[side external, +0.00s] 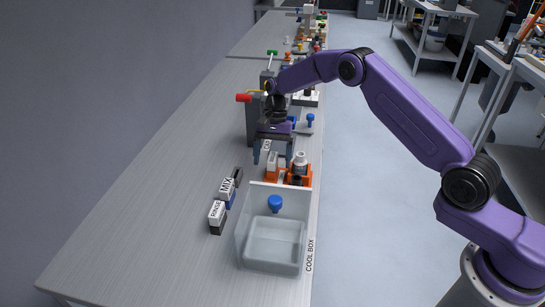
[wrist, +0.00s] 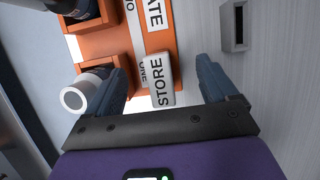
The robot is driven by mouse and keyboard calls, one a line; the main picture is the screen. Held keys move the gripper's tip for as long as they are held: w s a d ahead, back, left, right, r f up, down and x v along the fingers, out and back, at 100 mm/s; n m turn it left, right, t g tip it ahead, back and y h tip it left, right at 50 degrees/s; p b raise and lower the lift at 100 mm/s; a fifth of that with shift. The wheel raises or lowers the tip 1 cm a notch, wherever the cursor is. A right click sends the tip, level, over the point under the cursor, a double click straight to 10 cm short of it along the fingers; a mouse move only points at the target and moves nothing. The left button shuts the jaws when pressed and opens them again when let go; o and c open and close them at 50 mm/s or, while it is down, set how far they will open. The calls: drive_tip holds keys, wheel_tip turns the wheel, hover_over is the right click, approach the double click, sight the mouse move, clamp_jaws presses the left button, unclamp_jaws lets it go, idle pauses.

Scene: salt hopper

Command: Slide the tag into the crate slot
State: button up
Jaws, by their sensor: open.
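The white tag (wrist: 161,82) marked STORE stands between my fingers in the wrist view, at the edge of the orange crate (wrist: 172,22). In the side view the tag (side external: 272,160) shows pale just under my gripper (side external: 272,156). My gripper (wrist: 163,68) is open, with one finger on each side of the tag and a visible gap to its right. The tag's lower end is hidden, so I cannot tell how deep it sits in the crate slot. The orange crate (side external: 302,182) also holds white-capped bottles.
Tags marked RINSE (side external: 217,213) and MIX (side external: 228,185) stand in holders at left, beside an empty dark holder (wrist: 233,27). Bench left of these is clear. A red-handled grey unit (side external: 252,120) stands behind.

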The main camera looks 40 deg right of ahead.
sight(274, 152)
drive_tip(key=shift+v, duration=2.7)
drive_tip(key=shift+w+d+r, duration=0.1)
drive_tip(key=shift+r, duration=0.15)
drive_tip(key=shift+r, duration=0.1)
drive_tip(key=shift+r, duration=0.3)
wheel_tip(274, 152, up, 3)
drive_tip(key=shift+f, duration=0.25)
drive_tip(key=s+d+r, duration=0.2)
drive_tip(key=s+r, duration=0.7)
drive_tip(key=s, duration=0.5)
drive_tip(key=shift+r, duration=0.35)
